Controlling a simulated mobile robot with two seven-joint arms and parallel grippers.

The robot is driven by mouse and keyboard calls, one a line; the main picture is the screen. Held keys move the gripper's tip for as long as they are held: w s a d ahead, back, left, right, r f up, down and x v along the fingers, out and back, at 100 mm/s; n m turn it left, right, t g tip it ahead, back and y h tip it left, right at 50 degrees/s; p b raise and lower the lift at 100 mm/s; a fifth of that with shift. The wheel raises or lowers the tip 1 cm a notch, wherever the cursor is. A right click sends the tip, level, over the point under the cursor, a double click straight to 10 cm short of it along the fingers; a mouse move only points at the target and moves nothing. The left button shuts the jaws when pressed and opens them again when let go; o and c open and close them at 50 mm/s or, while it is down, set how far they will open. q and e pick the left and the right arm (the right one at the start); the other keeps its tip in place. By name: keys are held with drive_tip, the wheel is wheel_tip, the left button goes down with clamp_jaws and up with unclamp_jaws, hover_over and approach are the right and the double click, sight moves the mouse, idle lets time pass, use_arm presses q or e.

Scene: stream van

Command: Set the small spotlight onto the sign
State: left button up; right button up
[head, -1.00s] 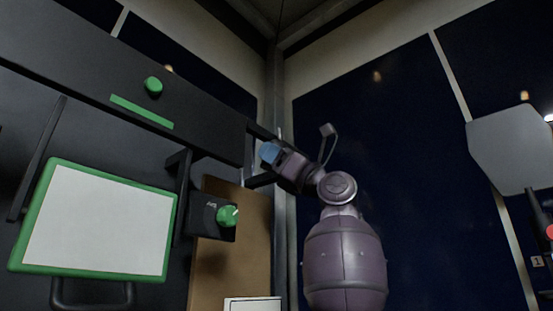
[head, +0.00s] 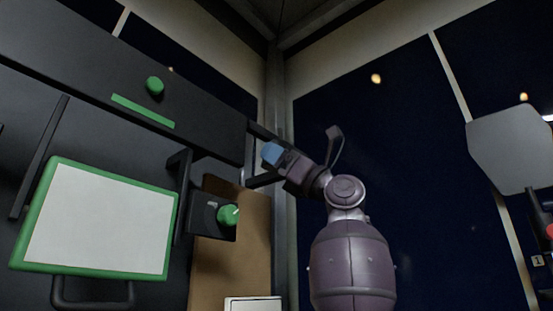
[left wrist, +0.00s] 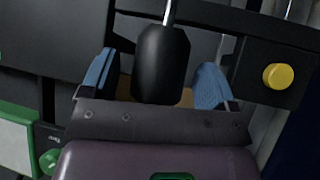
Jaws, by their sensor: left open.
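My left gripper (head: 271,153) is open, with blue fingertips at the right end of a long dark beam (head: 205,125), beside a black bracket. In the left wrist view, a black rounded cylinder (left wrist: 162,65) on a thin silver rod shows between the open blue fingers. It may be the small spotlight, but I cannot tell, nor whether the fingers touch it. A white panel with a green frame (head: 98,222) hangs below the beam at left. I cannot tell which of these is the sign. My right gripper does not show.
A small black box (head: 205,218) with a green knob sits right of the white panel, before a brown board (head: 250,250). A yellow knob (left wrist: 278,76) shows on a dark bar, right of the fingers. A grey plate (head: 510,150) stands at far right. Dark panes fill the background.

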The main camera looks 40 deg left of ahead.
use_arm(q)
drive_tip(key=b+v, duration=0.1)
drive_tip(key=v, duration=0.8)
drive_tip(key=shift+d+b, duration=0.2)
drive_tip(key=shift+b, duration=0.15)
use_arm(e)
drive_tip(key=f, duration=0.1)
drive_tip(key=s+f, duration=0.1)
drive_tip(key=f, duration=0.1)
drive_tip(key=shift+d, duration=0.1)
use_arm(q)
drive_tip(key=shift+f, duration=0.1)
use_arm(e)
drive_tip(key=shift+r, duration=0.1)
